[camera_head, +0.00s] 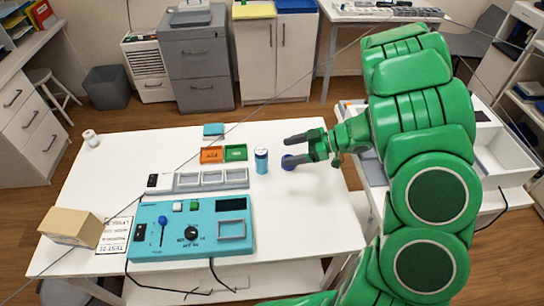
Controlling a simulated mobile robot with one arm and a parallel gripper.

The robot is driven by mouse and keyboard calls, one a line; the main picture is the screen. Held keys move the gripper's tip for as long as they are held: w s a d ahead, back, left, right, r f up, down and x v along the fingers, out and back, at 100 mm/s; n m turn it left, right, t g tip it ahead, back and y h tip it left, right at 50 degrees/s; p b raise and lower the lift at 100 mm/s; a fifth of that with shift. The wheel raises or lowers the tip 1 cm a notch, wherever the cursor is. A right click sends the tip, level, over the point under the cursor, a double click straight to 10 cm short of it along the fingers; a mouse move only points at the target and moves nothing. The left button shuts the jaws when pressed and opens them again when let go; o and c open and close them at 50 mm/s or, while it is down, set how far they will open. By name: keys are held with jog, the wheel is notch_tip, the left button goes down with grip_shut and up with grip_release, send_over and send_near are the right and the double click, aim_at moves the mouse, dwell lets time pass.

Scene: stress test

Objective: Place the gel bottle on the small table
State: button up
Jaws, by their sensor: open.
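A small blue bottle with a white cap (261,162), which looks like the gel bottle, stands upright on the white table (320,212). My gripper (288,151) is open, to the right of the bottle. Its two dark fingers point left, and a visible gap separates them from the bottle. Nothing shows held between the fingers. A dark blue round object (288,163) shows at the lower fingertip; I cannot tell whether they touch. I cannot tell which surface is the small table.
Orange (211,155) and green (235,152) trays lie left of the bottle. A teal control panel (190,229) and a grey compartment strip (196,180) fill the front middle. A cardboard box (72,227) sits front left. A white open bin (503,160) stands right, partly behind my arm.

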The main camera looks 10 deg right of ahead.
jog(key=w+r+n+t+h, duration=0.2)
jog(key=w+h, duration=0.2)
jog(key=w, duration=0.3)
jog(key=w+d+r+n+t+h, duration=0.1)
jog(key=w+r+n+t+h, duration=0.15)
jog(key=w, duration=0.55)
jog(key=w+r+n+t+h, duration=0.2)
jog(key=w+n+t+h, duration=0.15)
jog(key=w, duration=0.35)
jog(key=n+g+h, duration=0.3)
jog(key=n+g, duration=0.3)
jog(key=g, duration=0.4)
send_over(261, 161)
jog(key=w, duration=0.2)
jog(key=f, duration=0.4)
jog(key=shift+w+d, duration=0.15)
jog(key=shift+w, duration=0.05)
jog(key=shift+s+f, duration=0.1)
jog(key=shift+s, duration=0.05)
jog(key=shift+s+f, duration=0.1)
jog(key=shift+f, duration=3.65)
